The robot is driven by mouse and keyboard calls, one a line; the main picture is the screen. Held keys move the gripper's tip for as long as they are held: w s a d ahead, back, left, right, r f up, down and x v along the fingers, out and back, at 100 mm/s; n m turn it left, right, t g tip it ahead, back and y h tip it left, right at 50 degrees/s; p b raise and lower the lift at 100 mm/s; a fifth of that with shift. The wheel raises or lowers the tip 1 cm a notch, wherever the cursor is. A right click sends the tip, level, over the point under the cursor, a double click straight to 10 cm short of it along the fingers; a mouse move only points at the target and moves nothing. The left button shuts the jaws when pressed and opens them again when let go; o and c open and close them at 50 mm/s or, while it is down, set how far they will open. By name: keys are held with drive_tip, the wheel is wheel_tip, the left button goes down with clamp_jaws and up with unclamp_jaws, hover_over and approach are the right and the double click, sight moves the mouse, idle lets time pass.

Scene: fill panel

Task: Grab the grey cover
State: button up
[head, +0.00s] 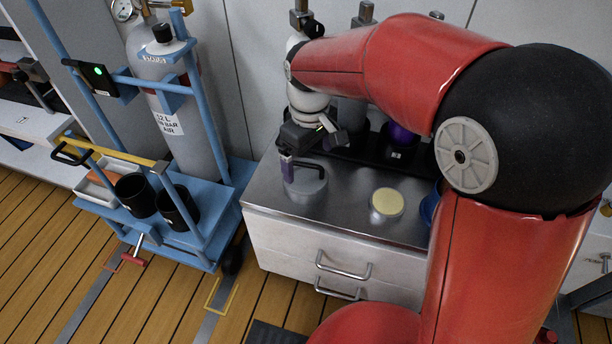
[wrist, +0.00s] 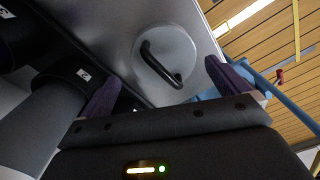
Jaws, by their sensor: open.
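The grey cover (head: 308,184) is a round disc with a dark bar handle. It lies on the metal top of the white cabinet, near its left end. In the wrist view the cover (wrist: 179,42) and its black handle (wrist: 152,65) show ahead of the fingers, in the gap between them. My gripper (head: 308,156) is above the cover in the head view and hides part of it. In the wrist view my gripper (wrist: 165,88) is open, with its purple-padded fingers wide apart and nothing between the tips. I see no contact with the handle.
A pale yellow-topped round container (head: 387,202) stands on the metal top to the right. Behind are a dark rack with bottles and a purple round thing (head: 399,134). A blue cart (head: 203,225) with a gas cylinder (head: 178,95) stands left of the cabinet.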

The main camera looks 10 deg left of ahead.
sight(309, 177)
drive_tip(key=f, duration=0.2)
drive_tip(key=f+b, duration=0.1)
drive_tip(key=f, duration=0.4)
drive_tip(key=shift+s+d+f, duration=0.1)
drive_tip(key=shift+s+f, duration=0.05)
drive_tip(key=shift+s, duration=0.15)
drive_tip(key=c, duration=0.8)
drive_tip(key=shift+c, duration=0.2)
drive_tip(key=shift+r, duration=0.2)
